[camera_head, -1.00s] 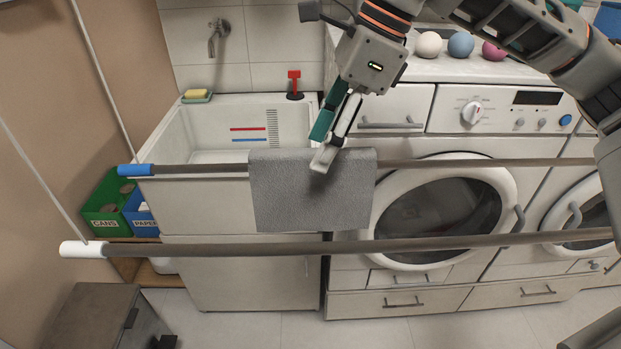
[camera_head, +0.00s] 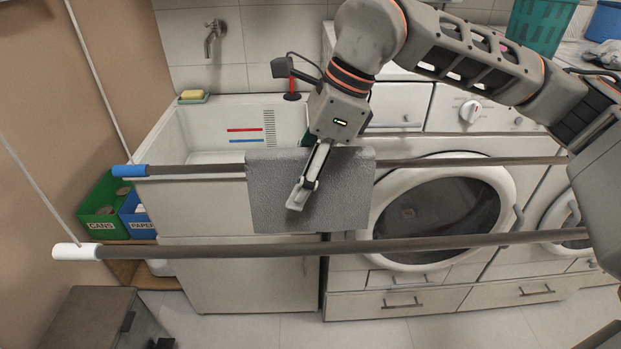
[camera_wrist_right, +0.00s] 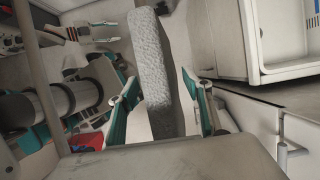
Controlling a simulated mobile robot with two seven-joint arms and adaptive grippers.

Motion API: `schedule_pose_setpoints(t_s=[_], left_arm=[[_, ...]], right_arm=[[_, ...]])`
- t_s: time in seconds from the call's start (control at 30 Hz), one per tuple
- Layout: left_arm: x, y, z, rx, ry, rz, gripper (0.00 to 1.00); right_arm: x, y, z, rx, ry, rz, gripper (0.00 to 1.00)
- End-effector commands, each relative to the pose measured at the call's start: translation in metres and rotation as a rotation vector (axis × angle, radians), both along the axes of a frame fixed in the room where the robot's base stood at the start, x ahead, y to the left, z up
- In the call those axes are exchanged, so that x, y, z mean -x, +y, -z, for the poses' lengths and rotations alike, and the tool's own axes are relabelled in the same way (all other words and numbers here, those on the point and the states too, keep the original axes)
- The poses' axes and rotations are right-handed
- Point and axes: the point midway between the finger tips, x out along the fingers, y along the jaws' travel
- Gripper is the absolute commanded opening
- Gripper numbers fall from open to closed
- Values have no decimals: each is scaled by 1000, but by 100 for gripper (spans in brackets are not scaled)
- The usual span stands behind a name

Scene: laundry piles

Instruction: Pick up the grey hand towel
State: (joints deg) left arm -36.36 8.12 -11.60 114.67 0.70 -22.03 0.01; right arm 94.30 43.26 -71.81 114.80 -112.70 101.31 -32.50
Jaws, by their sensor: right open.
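The grey hand towel (camera_head: 350,190) hangs folded over the far rail (camera_head: 450,161), in front of the white sink. My right gripper (camera_head: 300,192) points down at its left part from above, with one finger in front of the cloth. The other finger is mostly hidden behind the towel. In the right wrist view the towel (camera_wrist_right: 154,70) shows edge-on as a thick strip between the open fingers (camera_wrist_right: 163,112), with a gap on both sides. What looks like my left gripper (camera_wrist_right: 98,32) shows small at the wrist view's upper left; its jaw state is unclear.
A near rail (camera_head: 400,243) with a white end cap runs across in front, lower than the far one. Behind stand the white sink (camera_head: 180,130) and a washing machine (camera_head: 440,205). Green and blue bins (camera_head: 104,212) stand at left. Suspension cords drop at the left.

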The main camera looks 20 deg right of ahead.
Motion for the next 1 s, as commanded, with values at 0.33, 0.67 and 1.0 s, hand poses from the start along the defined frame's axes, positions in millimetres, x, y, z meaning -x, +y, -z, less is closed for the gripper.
schedule_pose_setpoints(t_s=[0.33,0.67,1.0], left_arm=[[0,0,0,1,0,-1,39],[0,-1,1,2,2,0,39],[0,-1,1,2,1,0,39]], right_arm=[[0,0,2,0,0,0,50],[0,0,5,0,0,0,50],[0,0,5,0,0,0,7]])
